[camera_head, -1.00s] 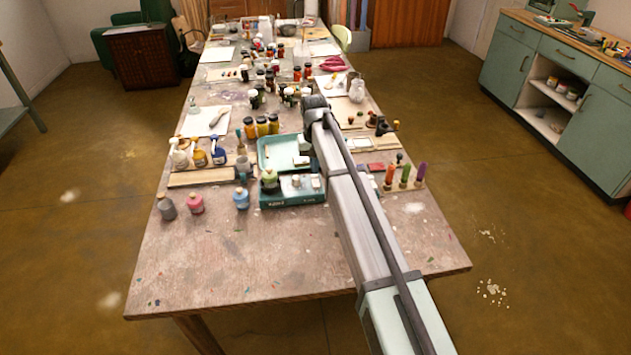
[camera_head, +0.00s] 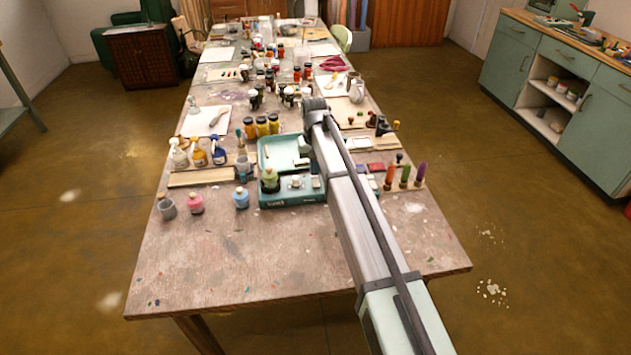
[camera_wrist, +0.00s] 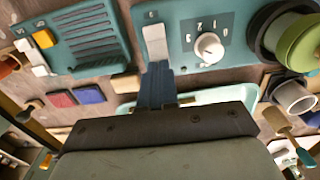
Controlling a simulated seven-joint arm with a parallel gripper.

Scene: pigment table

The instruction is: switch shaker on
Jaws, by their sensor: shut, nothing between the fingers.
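The teal shaker (camera_head: 292,194) stands on the table left of my arm, with a green-topped bottle (camera_head: 270,178) at its left end. In the wrist view, its teal panel (camera_wrist: 180,15) carries a white rocker switch (camera_wrist: 154,43) and a round white knob (camera_wrist: 208,47). The bottle (camera_wrist: 301,42) sits in a dark holder at the right there. My gripper (camera_wrist: 158,70) is shut and empty, with its blue-grey fingertips just below the switch's lower end. I cannot tell whether they touch it. In the head view my arm hides the fingertips.
A teal tray (camera_head: 277,140) lies behind the shaker. Another teal device with a grille (camera_wrist: 90,38) is beside it in the wrist view. Small bottles (camera_head: 196,204) stand to the left, and coloured handles (camera_head: 405,174) stand to the right. The table's front (camera_head: 240,265) is clear.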

